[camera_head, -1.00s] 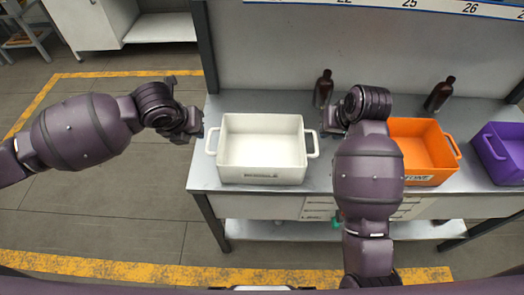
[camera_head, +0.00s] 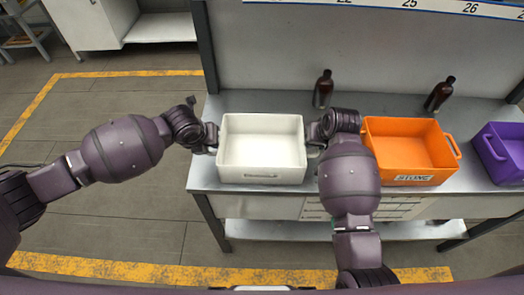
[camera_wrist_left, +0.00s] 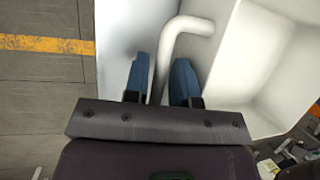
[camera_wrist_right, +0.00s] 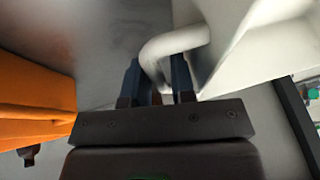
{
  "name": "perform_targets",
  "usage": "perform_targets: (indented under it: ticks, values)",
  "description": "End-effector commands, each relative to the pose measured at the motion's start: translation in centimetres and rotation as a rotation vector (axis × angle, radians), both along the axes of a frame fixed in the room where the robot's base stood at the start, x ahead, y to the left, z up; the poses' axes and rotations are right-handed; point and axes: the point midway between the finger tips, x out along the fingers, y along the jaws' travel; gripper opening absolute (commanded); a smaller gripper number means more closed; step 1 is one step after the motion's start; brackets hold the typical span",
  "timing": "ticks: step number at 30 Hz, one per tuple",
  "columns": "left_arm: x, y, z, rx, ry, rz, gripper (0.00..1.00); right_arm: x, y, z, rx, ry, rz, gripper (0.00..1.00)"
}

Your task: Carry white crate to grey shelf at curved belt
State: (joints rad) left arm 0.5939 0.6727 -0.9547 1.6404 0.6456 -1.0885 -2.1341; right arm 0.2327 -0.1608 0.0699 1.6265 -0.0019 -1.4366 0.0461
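The white crate (camera_head: 262,178) stands upright on the grey table, empty, between my two arms in the head view. My left gripper (camera_head: 208,140) is at its left handle. In the left wrist view the white handle (camera_wrist_left: 184,26) runs between the two blue fingers (camera_wrist_left: 160,82), which stand apart on either side of it. My right gripper (camera_head: 318,133) is at the right handle. In the right wrist view that handle (camera_wrist_right: 176,42) also lies between the parted fingers (camera_wrist_right: 156,80). The fingertips are hidden in the head view. The grey shelf and curved belt cannot be made out.
An orange crate (camera_head: 443,177) stands close to the right of my right arm on the table (camera_head: 222,104), with a purple crate (camera_head: 510,177) beyond it. Two amber bottles (camera_head: 323,90) (camera_head: 439,95) stand at the back. The floor left of the table is clear.

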Motion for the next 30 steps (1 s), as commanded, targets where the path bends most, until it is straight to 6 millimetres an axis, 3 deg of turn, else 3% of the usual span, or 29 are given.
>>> perform_targets:
  ticks: [9,14,30]
  values:
    - [0.05,-0.01,-0.10,0.000,0.000,0.000,0.24,0.06,0.03,-0.10,0.000,0.000,0.000,0.24]
    - [0.06,-0.01,-0.09,0.000,0.000,0.000,0.00,0.05,0.03,-0.09,0.000,0.000,0.000,0.00]
    - [0.10,-0.02,0.25,0.000,-0.002,0.000,0.00,0.08,0.03,0.24,0.001,-0.002,0.000,0.00]
